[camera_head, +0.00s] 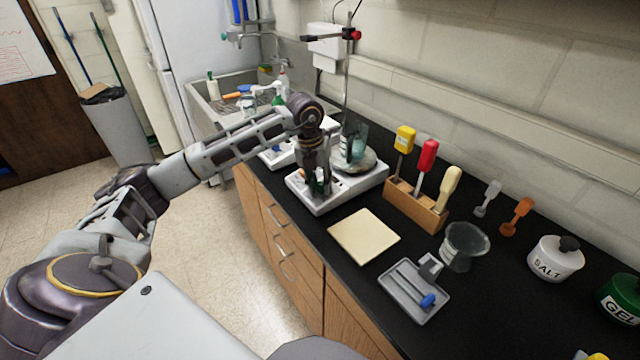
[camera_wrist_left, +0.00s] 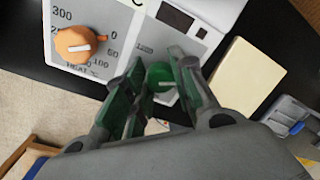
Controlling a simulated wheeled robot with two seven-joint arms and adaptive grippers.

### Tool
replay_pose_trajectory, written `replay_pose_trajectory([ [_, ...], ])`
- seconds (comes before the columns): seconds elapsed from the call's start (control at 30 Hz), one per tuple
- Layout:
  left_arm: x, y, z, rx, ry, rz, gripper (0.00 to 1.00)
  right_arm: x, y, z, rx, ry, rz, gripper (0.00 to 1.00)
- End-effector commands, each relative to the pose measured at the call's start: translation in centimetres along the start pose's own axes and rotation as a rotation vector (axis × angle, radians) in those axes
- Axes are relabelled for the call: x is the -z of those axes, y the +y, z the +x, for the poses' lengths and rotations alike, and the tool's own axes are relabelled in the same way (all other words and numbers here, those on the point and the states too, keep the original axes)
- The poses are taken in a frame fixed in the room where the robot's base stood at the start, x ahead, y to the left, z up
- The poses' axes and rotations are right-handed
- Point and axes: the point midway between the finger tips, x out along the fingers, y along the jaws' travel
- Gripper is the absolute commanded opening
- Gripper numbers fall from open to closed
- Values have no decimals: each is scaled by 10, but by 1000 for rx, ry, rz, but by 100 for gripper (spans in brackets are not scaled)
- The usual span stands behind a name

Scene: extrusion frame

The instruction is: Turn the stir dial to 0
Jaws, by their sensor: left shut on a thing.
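The white hot plate stirrer (camera_head: 375,178) stands on the black counter with a beaker (camera_head: 354,140) on its round top. My left gripper (camera_head: 318,187) reaches down over its front panel. In the left wrist view the gripper's green-padded fingers (camera_wrist_left: 162,88) are shut around the green stir dial (camera_wrist_left: 159,74). The dial's white mark shows between the fingers, but its scale is mostly hidden by them. The orange heat dial (camera_wrist_left: 80,45), with a white pointer and printed numbers, sits to the left, apart from the fingers. My right gripper is not in view.
A beige square pad (camera_head: 363,237), a wooden rack (camera_head: 412,206) of coloured-handled tools, a grey tray (camera_head: 405,302) and an empty beaker (camera_head: 450,250) are to the right.

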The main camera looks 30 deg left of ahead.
Motion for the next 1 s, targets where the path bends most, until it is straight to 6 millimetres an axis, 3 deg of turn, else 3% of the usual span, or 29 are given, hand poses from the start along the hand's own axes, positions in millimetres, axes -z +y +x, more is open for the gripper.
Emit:
replay_pose_trajectory([
  [0.6,-1,0,-2,6,-5,-58,1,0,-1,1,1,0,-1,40],
  [0.63,-1,0,-2,6,-5,-57,26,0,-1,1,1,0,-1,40],
  [0.8,-1,0,-1,5,-3,-56,47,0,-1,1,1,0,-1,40],
  [1.0,0,0,0,5,-2,-55,47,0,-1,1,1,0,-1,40],
])
